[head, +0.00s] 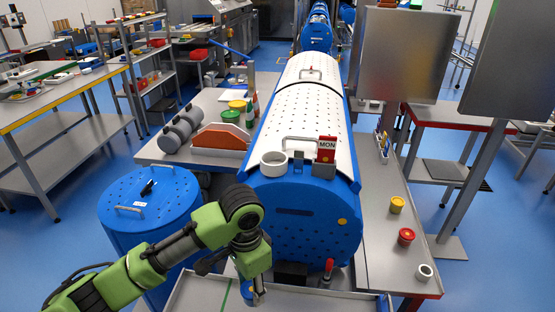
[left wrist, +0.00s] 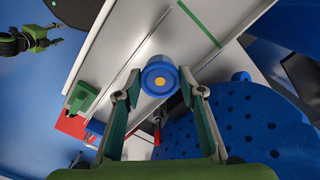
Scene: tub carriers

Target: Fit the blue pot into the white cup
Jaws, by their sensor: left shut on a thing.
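My left gripper (head: 258,292) reaches down over the metal tray bench in front of the big blue drum in the head view. In the left wrist view its two fingers (left wrist: 160,84) are shut on the blue pot (left wrist: 149,73), which has a yellow dot at its centre. The pot is held at the fingertips above the grey bench. In the head view the pot is mostly hidden by my arm. A small white cup (head: 424,272), with a dark opening, stands on the grey side bench at the right, well apart from the gripper.
A red pot (head: 406,236) and a yellow pot (head: 397,205) stand behind the white cup. The perforated blue drum (head: 300,225) lies between gripper and cup. A white ring (head: 273,164) and red MON block (head: 326,149) sit on it. A red-handled lever (head: 328,267) stands below.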

